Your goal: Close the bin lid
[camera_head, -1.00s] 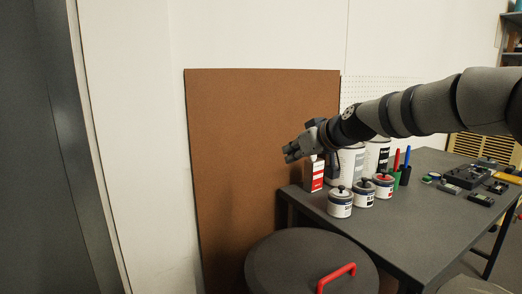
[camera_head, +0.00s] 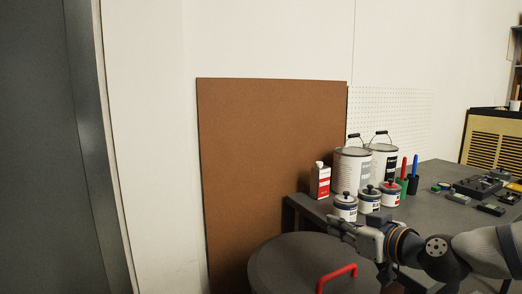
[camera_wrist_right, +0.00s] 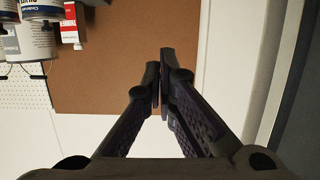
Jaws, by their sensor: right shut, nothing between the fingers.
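The bin's dark grey round lid (camera_head: 290,258) lies flat at the bottom of the head view, with a red handle (camera_head: 337,277) on top near its front. The lid looks level; the bin body below it is out of the picture. My right gripper (camera_head: 334,224) is shut and empty, reaching in from the right above the lid's right rear edge, in front of the small cans. In the right wrist view its two fingers (camera_wrist_right: 161,82) are together, with the brown board behind them. My left gripper is not in view.
A dark table (camera_head: 437,217) stands to the right with small cans (camera_head: 369,200), large paint cans (camera_head: 352,172), a red and white bottle (camera_head: 320,181) and tools. A brown board (camera_head: 270,160) leans on the wall behind the lid. Open air lies left of the lid.

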